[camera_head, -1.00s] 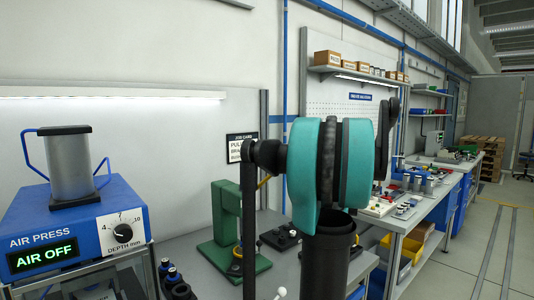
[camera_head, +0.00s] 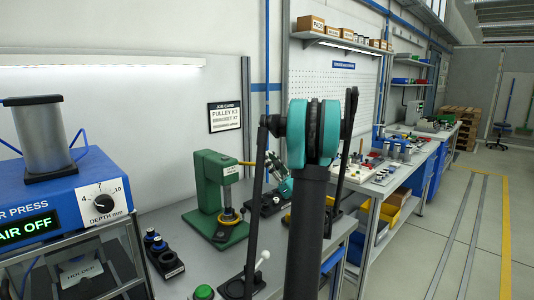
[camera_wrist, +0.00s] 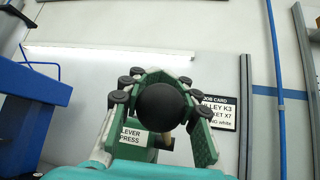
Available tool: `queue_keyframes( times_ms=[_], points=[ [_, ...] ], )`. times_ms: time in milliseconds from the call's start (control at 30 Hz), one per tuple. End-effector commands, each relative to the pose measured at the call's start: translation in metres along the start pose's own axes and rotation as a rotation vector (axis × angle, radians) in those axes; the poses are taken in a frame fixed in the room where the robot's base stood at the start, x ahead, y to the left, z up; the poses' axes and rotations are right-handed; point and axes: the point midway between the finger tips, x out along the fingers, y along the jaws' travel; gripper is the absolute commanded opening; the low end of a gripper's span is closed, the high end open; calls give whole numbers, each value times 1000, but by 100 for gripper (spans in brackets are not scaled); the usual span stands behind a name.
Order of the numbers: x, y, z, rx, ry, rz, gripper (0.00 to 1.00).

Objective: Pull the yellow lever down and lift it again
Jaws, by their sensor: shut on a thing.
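The green lever press (camera_head: 208,180) stands on the bench, with its yellow lever (camera_head: 247,163) sticking out to the right from its upper part, roughly level. My gripper (camera_head: 279,172) is at the lever's outer end, partly hidden behind my own arm in the head view. In the wrist view my gripper (camera_wrist: 160,100) is closed around the lever's black ball knob (camera_wrist: 162,108), with its fingers on both sides. The press's label (camera_wrist: 134,135) shows behind the fingers.
The blue air press (camera_head: 70,195) reading AIR OFF stands at left. Black fixtures (camera_head: 163,256), a green button (camera_head: 203,292) and a small white-knobbed lever (camera_head: 264,256) are on the bench. A job card (camera_head: 225,116) hangs on the wall behind.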

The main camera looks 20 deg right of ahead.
Motion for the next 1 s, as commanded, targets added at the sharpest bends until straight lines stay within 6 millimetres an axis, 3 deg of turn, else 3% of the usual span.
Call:
queue_keyframes(
  times_ms=[533, 567, 733, 1000],
  points=[
    [-4, 1, -2, -4, -11, 4, 0],
    [-4, 1, -2, -4, -11, 4, 29],
    [-3, 1, -2, -3, -12, 4, 50],
    [-3, 0, -2, -3, -13, 3, 51]
  ],
)
